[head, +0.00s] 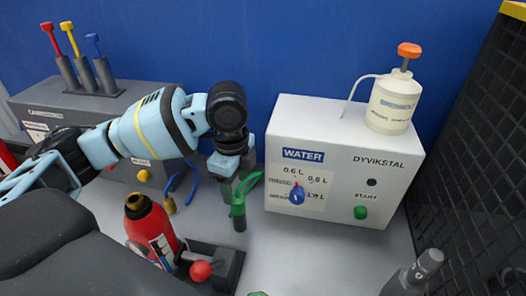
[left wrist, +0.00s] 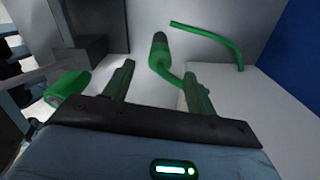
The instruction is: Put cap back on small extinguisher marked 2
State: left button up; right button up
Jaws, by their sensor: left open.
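My left gripper (head: 233,196) is open and points down in front of the white water box. Its two fingers (left wrist: 158,80) stand apart in the left wrist view. A green dark-ended piece with a curved green hose (head: 250,184) is by the fingers in the head view. In the left wrist view this green piece (left wrist: 160,47) lies beyond the fingers, and I cannot tell if they touch it. A red extinguisher (head: 158,236) with a black and brass top stands left of the gripper. I cannot make out a number 2 or tell which piece is the cap.
A grey box (head: 100,165) with colored pump handles stands left. A grey labelled cylinder (head: 415,272) is at lower right.

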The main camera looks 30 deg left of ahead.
aim_at(153, 236)
jog(key=k, duration=1.5)
